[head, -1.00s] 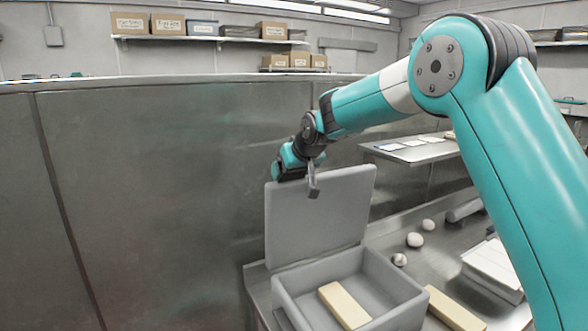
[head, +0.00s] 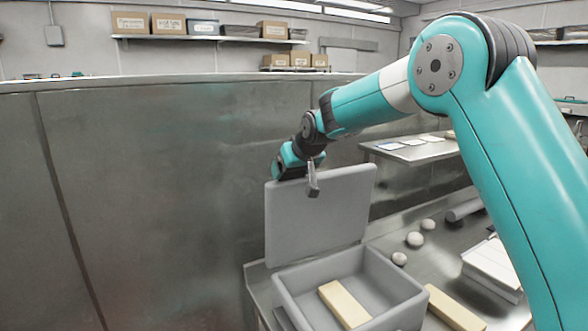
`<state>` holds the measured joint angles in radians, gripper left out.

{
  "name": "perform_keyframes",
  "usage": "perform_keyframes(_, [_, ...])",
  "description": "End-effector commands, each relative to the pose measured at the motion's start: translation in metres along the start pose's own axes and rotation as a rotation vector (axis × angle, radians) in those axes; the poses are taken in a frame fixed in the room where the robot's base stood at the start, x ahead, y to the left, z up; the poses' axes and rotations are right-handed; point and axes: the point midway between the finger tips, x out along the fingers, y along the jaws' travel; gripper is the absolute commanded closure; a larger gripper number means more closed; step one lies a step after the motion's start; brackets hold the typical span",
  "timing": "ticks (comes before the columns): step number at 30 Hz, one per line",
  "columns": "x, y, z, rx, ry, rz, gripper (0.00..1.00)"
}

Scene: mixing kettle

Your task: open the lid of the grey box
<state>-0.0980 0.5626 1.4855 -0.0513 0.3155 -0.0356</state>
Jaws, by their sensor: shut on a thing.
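The grey box (head: 390,300) stands on the steel table at the lower middle of the head view. Its lid (head: 318,220) stands raised, roughly upright, along the box's back edge. A pale yellow block (head: 344,305) lies inside the open box. My gripper (head: 313,190) is at the top edge of the lid, near the middle. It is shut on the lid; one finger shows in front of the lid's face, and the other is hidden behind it.
Several round white balls (head: 415,239), a second pale block (head: 455,310) and a white stack (head: 493,268) lie on the steel table (head: 440,262) to the right of the box. A large steel wall (head: 150,200) fills the left. A side table (head: 415,150) stands behind.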

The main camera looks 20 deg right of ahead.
Motion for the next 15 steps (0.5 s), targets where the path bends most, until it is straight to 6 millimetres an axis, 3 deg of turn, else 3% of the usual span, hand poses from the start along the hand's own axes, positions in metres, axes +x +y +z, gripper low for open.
perform_keyframes(1, [0.0056, -0.004, 0.0096, -0.002, -0.025, -0.01, 0.58])
perform_keyframes(8, [0.0056, -0.0041, 0.0096, -0.002, -0.025, -0.01, 0.58])
perform_keyframes(9, [0.0056, -0.0041, 0.0096, -0.002, -0.025, -0.01, 0.13])
perform_keyframes(11, [0.0056, -0.0041, 0.0097, -0.002, -0.025, -0.01, 0.0])
perform_keyframes(15, [0.0054, -0.0019, 0.0097, 0.0, -0.025, -0.007, 0.0])
